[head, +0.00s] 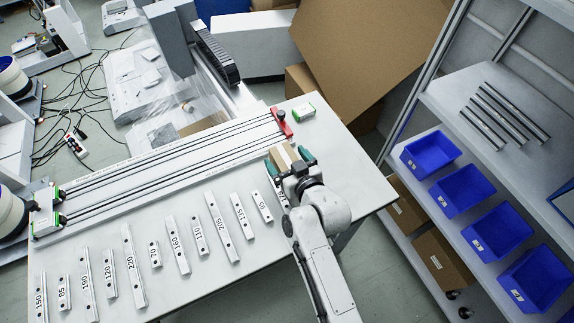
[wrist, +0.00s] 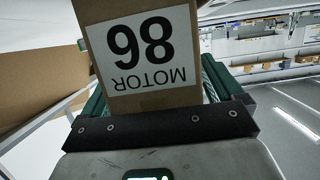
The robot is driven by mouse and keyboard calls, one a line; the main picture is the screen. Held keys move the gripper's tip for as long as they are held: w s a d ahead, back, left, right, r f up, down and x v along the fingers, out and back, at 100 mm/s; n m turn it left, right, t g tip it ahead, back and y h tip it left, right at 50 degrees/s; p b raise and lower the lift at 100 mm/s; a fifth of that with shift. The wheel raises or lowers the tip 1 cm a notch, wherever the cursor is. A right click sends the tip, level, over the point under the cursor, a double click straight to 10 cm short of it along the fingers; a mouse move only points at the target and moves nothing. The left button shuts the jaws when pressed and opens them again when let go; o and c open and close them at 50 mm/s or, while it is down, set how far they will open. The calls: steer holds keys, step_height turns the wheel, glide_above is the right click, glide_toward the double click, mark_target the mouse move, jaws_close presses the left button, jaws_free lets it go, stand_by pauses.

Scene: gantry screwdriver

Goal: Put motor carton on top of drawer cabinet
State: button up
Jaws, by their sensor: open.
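The motor carton (head: 282,157) is a small brown box at the right part of the white table. In the wrist view the carton (wrist: 145,97) fills the space between my fingers, with a white label reading MOTOR and a number, upside down. My gripper (head: 290,160) is open, with one green finger on each side of the carton. I cannot tell whether the fingers touch it, or whether its base rests on the table. I cannot make out a drawer cabinet in either view.
The white table (head: 350,185) holds a rail frame (head: 160,165) and several numbered metal bars (head: 222,240). A small white-green box (head: 304,113) lies beyond the carton. At right, a shelf rack holds several blue bins (head: 462,185) and metal rods (head: 505,115). Large cardboard (head: 350,45) leans behind.

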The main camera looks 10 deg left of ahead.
steer(key=shift+w, duration=0.15)
jaws_close()
steer(key=shift+a+r, duration=0.1)
steer(key=shift+r, duration=0.05)
stand_by(0.8)
